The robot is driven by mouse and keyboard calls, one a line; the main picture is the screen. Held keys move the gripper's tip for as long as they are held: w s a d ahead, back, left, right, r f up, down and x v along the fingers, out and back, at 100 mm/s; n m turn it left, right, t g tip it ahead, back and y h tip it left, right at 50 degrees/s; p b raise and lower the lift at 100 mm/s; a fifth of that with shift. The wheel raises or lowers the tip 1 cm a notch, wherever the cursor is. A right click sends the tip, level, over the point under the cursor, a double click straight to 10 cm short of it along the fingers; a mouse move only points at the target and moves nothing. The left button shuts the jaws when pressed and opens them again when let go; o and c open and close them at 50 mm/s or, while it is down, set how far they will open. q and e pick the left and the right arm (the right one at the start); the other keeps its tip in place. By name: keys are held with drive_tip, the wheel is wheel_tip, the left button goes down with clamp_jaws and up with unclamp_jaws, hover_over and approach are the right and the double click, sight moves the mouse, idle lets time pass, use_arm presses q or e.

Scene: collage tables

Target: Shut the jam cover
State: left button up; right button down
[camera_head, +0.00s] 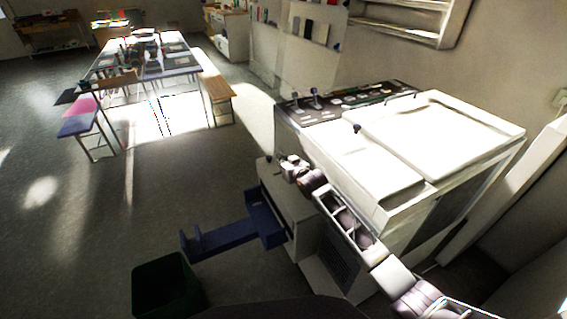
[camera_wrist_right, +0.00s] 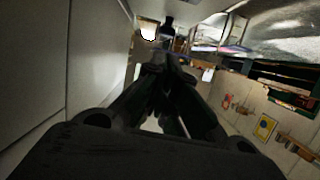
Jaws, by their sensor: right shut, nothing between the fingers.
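A large pale machine (camera_head: 365,175) with a dark control strip stands right of centre in the head view. Which of its panels is the jam cover I cannot tell for certain. A flat pale panel (camera_head: 375,168) with a dark knob (camera_head: 357,128) lies on its top. Another dark knob (camera_head: 268,159) shows at its left side. My right gripper (camera_head: 287,168) is at that left side, close to this knob; contact is unclear. In the right wrist view my gripper (camera_wrist_right: 168,60) is shut and empty, with a dark knob (camera_wrist_right: 167,22) beyond its tips. My left gripper is not in view.
A blue tray (camera_head: 225,238) juts out low from the machine's left side. A dark green bin (camera_head: 165,287) stands below it. A work table (camera_head: 140,62) with a bench stands farther back. The floor at left is clear.

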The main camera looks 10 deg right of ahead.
drive_tip(key=shift+v, duration=0.8)
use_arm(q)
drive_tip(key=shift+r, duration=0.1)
use_arm(e)
drive_tip(key=shift+r, duration=0.1)
use_arm(q)
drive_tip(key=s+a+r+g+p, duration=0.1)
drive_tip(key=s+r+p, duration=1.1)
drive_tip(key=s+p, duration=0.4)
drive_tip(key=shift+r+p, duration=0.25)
drive_tip(key=shift+p, duration=2.4)
use_arm(e)
wheel_tip(320, 180, up, 21)
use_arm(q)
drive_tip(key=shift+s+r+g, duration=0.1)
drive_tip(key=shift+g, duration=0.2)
use_arm(e)
drive_tip(key=shift+r, duration=0.15)
use_arm(q)
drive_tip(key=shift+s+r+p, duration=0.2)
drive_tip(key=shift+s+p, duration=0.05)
drive_tip(key=shift+p, duration=0.15)
use_arm(e)
drive_tip(key=shift+r, duration=0.3)
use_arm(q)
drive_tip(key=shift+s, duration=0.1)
use_arm(e)
drive_tip(key=shift+f, duration=0.1)
